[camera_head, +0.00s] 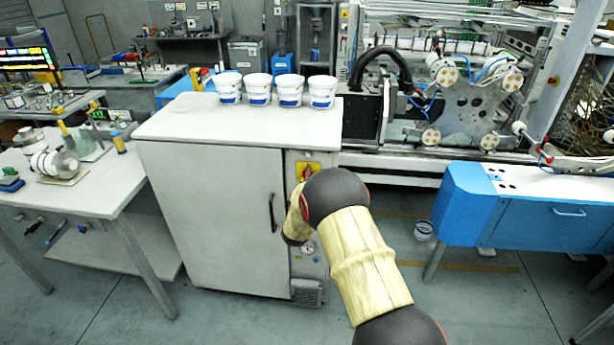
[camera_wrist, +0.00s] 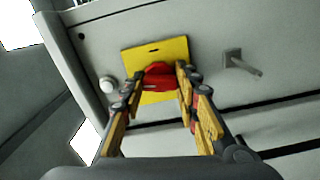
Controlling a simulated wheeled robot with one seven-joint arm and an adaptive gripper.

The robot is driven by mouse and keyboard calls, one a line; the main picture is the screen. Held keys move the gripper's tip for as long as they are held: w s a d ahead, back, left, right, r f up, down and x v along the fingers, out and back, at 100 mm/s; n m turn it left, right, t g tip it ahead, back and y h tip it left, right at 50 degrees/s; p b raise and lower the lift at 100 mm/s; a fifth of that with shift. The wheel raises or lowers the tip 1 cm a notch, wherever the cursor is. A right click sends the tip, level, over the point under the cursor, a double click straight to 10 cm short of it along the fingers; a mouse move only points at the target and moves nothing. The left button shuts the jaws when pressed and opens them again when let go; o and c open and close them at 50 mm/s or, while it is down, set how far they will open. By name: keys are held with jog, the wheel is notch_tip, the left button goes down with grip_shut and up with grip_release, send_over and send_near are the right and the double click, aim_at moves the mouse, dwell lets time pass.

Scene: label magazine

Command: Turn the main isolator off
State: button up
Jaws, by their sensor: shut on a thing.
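The main isolator is a red rotary knob (camera_wrist: 160,72) on a yellow plate (camera_wrist: 136,58), mounted on a grey panel in the wrist view. My gripper (camera_wrist: 157,80) has one fingertip on each side of the knob and is shut on it. The knob's lower part lies between the fingers, and its exact angle is hard to read. In the head view the yellow plate (camera_head: 316,166) and part of the red knob (camera_head: 306,173) show on the cabinet's narrow right panel. My arm hides the gripper there.
The white cabinet (camera_head: 210,220) has a dark door handle left of the panel, and several white tubs (camera_head: 257,89) on top. A white round button (camera_wrist: 107,85) and a grey handle (camera_wrist: 242,64) flank the plate. A blue unit (camera_head: 530,215) stands right, a workbench (camera_head: 95,185) left.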

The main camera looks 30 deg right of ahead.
jog(key=shift+n+p, duration=0.4)
jog(key=shift+n, duration=0.6)
jog(key=shift+a, duration=0.1)
jog(key=o, duration=1.2)
jog(key=shift+c, duration=0.2)
jog(key=v, duration=1.2)
